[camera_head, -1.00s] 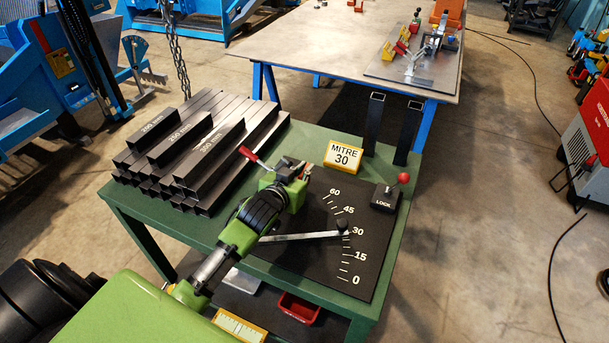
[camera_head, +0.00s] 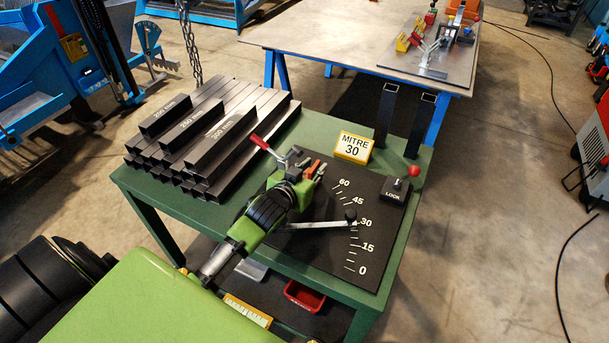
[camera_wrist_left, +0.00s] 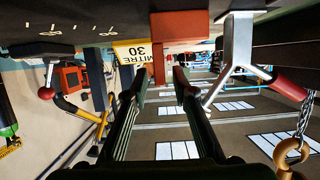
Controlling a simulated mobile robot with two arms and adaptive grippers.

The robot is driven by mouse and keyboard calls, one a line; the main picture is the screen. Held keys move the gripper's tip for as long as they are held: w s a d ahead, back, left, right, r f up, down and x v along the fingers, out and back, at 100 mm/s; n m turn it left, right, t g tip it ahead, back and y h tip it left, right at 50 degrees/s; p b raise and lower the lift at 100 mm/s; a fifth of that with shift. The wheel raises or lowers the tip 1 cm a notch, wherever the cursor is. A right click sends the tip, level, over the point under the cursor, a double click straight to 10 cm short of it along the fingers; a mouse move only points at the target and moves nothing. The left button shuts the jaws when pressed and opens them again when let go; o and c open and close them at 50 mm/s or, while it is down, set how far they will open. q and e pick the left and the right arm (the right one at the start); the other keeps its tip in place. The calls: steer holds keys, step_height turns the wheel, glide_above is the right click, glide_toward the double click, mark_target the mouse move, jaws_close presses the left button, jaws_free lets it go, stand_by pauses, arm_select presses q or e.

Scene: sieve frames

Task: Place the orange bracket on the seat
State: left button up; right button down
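My left gripper (camera_head: 312,170) reaches over the green table beside the mitre plate. Its fingers are apart in the left wrist view (camera_wrist_left: 160,82), with reddish pads at the tips. The orange bracket (camera_wrist_left: 182,35) is just beyond the tips, a block with a narrow leg that appears between them without clear contact on either side. In the head view the gripper mostly hides the bracket. A clamp with a red handle (camera_head: 259,142) stands close beside the gripper; it also shows in the wrist view (camera_wrist_left: 236,60). I cannot tell which part is the seat. My right gripper is not in view.
Dark steel tubes (camera_head: 205,135) are stacked left on the green table (camera_head: 185,205). A second table (camera_head: 350,35) holds a fixture plate.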

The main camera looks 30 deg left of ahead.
arm_select(q)
steer(key=v, duration=1.1)
steer(key=shift+b, duration=0.35)
stand_by(0.4)
